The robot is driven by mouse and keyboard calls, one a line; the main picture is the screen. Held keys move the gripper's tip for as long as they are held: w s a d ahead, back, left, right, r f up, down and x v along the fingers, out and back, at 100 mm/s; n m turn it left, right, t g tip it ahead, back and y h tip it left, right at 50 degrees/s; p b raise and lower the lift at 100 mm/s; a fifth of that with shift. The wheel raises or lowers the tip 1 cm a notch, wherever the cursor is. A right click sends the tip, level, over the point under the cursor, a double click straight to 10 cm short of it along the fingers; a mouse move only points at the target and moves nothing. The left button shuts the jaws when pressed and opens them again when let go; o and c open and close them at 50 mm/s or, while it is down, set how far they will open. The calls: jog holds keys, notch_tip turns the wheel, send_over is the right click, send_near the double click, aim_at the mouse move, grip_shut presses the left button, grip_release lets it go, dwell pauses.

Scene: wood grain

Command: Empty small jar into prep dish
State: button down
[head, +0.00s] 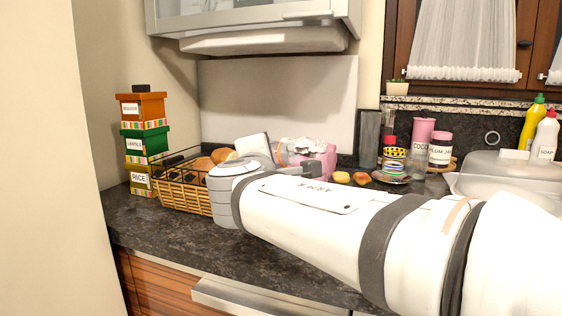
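My arm reaches in from the right and covers much of the counter; the fingers of my gripper are hidden, so what they hold cannot be seen. A jar labelled PLUM JAM (440,150) stands upright at the back of the counter, right of a pink-lidded canister (421,145) whose label starts with COCO. A small yellow item with dark marks (395,154) stands left of them, above a small striped dish (391,178). I cannot tell for sure which of these are the small jar and the prep dish, nor see any contents.
A wire basket (182,191) of bread and stacked boxes labelled RICE (140,178) and LENTILS (143,143) stand at left. A pink package (322,160) and small orange-yellow items (342,177) lie behind my arm. Bottles (545,136) stand at right. The front-left counter (165,232) is clear.

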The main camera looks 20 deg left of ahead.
jog(key=shift+f+b, duration=0.1)
jog(key=shift+b, duration=0.35)
jog(key=shift+m+b, duration=0.3)
jog(key=shift+b, duration=0.4)
dwell(0.4)
jog(key=shift+d+f+m+b, duration=0.15)
jog(key=shift+m+b, duration=0.35)
jog(key=shift+b, duration=1.1)
dwell(0.4)
jog(key=shift+t, duration=0.3)
dwell(0.5)
